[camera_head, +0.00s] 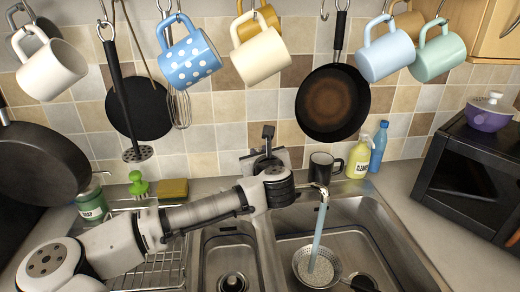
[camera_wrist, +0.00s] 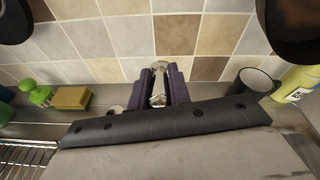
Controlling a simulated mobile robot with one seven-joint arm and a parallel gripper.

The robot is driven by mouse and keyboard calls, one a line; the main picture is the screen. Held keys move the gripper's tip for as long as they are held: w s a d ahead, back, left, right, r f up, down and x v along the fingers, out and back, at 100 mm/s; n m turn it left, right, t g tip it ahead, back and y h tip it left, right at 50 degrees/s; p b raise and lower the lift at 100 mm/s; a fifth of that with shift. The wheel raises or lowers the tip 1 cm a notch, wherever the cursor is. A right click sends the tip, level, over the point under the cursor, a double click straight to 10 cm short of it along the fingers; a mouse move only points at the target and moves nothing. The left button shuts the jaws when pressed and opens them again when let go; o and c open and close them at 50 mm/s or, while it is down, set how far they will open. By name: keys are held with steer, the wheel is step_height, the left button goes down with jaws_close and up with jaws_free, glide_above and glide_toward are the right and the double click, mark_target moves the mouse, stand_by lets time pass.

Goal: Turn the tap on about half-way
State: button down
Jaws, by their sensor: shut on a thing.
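The tap's chrome spout (camera_head: 314,189) shows behind my arm, over the right basin. A pale blue stream of water (camera_head: 319,232) runs from it into a metal colander (camera_head: 317,267). My gripper (camera_head: 267,134) is at the tap, at the back of the sink, and largely covers it. In the wrist view, its purple fingers (camera_wrist: 160,72) are shut on the metal tap handle (camera_wrist: 158,92), which shows between them. The handle's exact angle is hard to tell, as is most of the tap body.
Several mugs, such as the polka-dot mug (camera_head: 188,61), and pans, such as the right pan (camera_head: 333,103), hang above. A black mug (camera_head: 324,169), yellow bottle (camera_head: 358,158) and sponge (camera_head: 173,190) stand or lie along the back counter. The right counter (camera_head: 440,235) is partly clear.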

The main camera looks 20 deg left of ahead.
steer(key=c, duration=1.3)
jaws_free()
steer(key=b+v, duration=0.4)
steer(key=v, duration=0.9)
steer(key=shift+s, duration=0.35)
steer(key=shift+d+r, duration=0.1)
steer(key=shift+s, duration=0.1)
